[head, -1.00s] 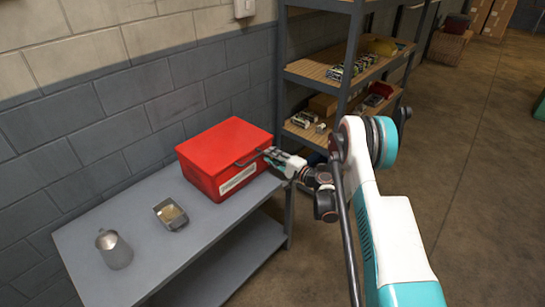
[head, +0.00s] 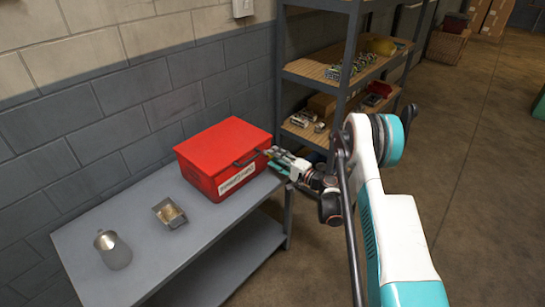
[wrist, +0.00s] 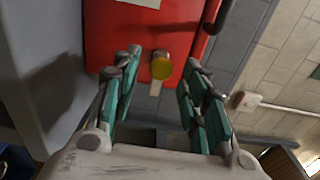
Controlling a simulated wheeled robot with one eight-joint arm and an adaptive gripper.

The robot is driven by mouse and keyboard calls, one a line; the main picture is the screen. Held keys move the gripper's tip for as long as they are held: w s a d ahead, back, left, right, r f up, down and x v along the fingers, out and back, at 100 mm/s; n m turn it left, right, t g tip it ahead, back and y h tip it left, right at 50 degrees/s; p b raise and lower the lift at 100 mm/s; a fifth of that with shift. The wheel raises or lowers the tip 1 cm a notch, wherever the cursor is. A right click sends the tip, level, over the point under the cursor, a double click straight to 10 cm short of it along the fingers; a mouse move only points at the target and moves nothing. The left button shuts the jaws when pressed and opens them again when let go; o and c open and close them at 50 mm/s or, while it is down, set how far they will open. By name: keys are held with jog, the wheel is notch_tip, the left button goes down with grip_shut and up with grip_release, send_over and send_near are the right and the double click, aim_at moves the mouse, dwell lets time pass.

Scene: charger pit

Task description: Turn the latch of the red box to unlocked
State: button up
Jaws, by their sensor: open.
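The red box (head: 215,165) stands at the far right end of the grey table, with a white label and a dark handle on its front. In the head view my gripper (head: 273,157) is at the box's right front end; the latch is hidden there.
A small grey tray (head: 171,213) and a metal jug (head: 113,250) stand on the table (head: 190,248), left of the box. A shelf rack (head: 350,75) with goods stands behind my arm. In the wrist view, a dark handle (wrist: 222,15) lies upper right.

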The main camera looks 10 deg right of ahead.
jog(key=v, duration=0.5)
dwell(0.3)
